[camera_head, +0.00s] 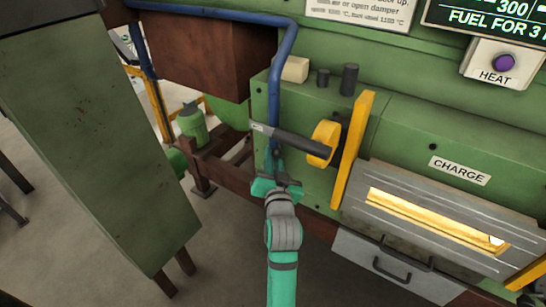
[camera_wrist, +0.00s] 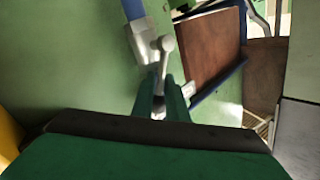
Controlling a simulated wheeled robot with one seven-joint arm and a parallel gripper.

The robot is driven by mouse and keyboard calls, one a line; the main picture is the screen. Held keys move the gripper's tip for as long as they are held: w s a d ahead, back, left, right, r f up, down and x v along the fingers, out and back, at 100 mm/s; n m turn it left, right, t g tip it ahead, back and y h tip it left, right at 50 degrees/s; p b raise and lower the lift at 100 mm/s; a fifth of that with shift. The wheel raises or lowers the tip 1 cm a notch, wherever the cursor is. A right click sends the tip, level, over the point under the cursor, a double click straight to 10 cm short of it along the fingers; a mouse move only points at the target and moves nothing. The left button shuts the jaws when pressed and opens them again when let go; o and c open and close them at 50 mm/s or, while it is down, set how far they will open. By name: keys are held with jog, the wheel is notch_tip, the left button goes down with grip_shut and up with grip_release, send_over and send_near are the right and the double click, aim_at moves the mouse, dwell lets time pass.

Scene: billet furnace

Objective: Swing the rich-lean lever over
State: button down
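The rich-lean lever (camera_wrist: 162,68) appears in the wrist view as a pale metal bar with a round knob, beside a grey fitting (camera_wrist: 142,42) on a blue pipe. My gripper (camera_wrist: 161,80) has its two dark green fingers close together, with the bar between them; it looks shut on the lever. The knob shows just beyond the fingertips. In the head view my gripper (camera_head: 277,170) is at the lower end of the blue pipe (camera_head: 277,90), in front of the green furnace side. The lever itself is too small or hidden to make out there.
A dark cylindrical bar (camera_head: 290,139) and a yellow wheel (camera_head: 323,140) stick out just above my gripper. A yellow upright plate (camera_head: 352,150) and the glowing charge opening (camera_head: 430,222) lie to the right. A large green panel (camera_head: 95,140) stands at the left.

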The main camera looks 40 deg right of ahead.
jog(key=shift+s+d+r, duration=0.25)
jog(key=shift+r, duration=0.3)
dwell(0.9)
jog(key=shift+w, duration=0.1)
jog(key=shift+w+r+n+g, duration=0.15)
jog(key=shift+w+n+g, duration=0.05)
jog(key=shift+n+g, duration=0.25)
jog(key=c, duration=1.9)
grip_release()
jog(key=shift+a, duration=0.1)
jog(key=shift+o, duration=0.2)
jog(key=shift+w+a+f, duration=0.15)
jog(key=shift+a+f, duration=0.05)
jog(key=shift+f, duration=0.1)
jog(key=shift+f+y, duration=0.1)
jog(key=shift+y, duration=0.2)
